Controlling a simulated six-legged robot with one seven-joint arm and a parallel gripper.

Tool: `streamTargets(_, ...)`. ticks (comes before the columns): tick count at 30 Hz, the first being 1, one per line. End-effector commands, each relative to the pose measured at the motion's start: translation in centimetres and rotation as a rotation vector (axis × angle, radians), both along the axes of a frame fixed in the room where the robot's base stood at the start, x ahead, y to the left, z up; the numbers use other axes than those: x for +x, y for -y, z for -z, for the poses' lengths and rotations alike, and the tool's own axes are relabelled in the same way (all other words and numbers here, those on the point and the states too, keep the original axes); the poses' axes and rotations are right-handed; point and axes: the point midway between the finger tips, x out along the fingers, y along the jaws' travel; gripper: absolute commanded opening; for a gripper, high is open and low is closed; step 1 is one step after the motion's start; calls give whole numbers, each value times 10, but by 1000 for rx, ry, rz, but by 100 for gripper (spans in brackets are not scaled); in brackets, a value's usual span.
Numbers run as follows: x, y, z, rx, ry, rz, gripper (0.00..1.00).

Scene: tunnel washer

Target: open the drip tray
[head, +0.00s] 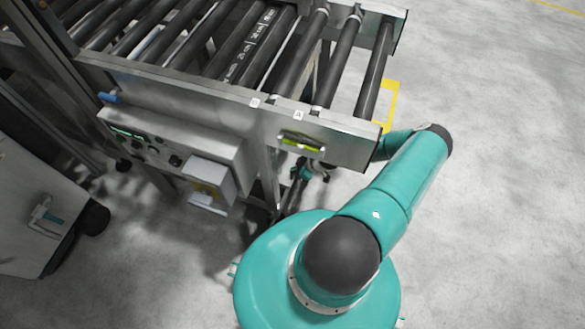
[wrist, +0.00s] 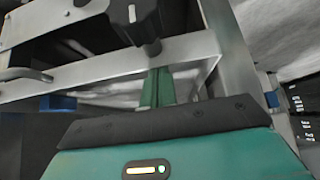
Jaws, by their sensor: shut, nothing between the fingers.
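I cannot surely pick out the drip tray in either view. In the wrist view a pale metal frame (wrist: 105,78) with a dark opening crosses just beyond my gripper; I cannot tell whether it is part of the tray. My gripper (wrist: 156,78) shows there as two narrow green fingers, shut together and empty. Their tips are close to a dark knob-like cylinder (wrist: 138,22) with a white mark; whether they touch is unclear. In the head view the end of my arm reaches under the roller conveyor's near right end, mostly hidden by its side rail (head: 345,148).
The roller conveyor (head: 170,85) fills the upper left. A control panel (head: 145,140) and a grey box (head: 208,180) hang below its rail, beside a leg. A pale cabinet (head: 35,205) with a handle stands at the left. The floor at the right is clear.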

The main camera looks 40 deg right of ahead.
Motion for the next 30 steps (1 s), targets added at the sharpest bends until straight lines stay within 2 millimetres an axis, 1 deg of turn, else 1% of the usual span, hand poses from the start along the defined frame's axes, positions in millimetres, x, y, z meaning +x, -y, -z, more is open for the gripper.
streamTargets(8, -1, 0, 0, 0, 0, 0, 0)
streamTargets(11, -4, 3, 0, 0, 0, 0, 0)
streamTargets(14, -11, 8, 0, 0, -1, 2, 0)
streamTargets(17, -23, 16, 0, -1, -1, 4, 0)
streamTargets(20, -40, 27, 1, -1, -2, 5, 0)
streamTargets(26, -83, 56, 1, -1, -3, 9, 0)
streamTargets(30, -116, 77, 1, -2, -3, 9, 0)
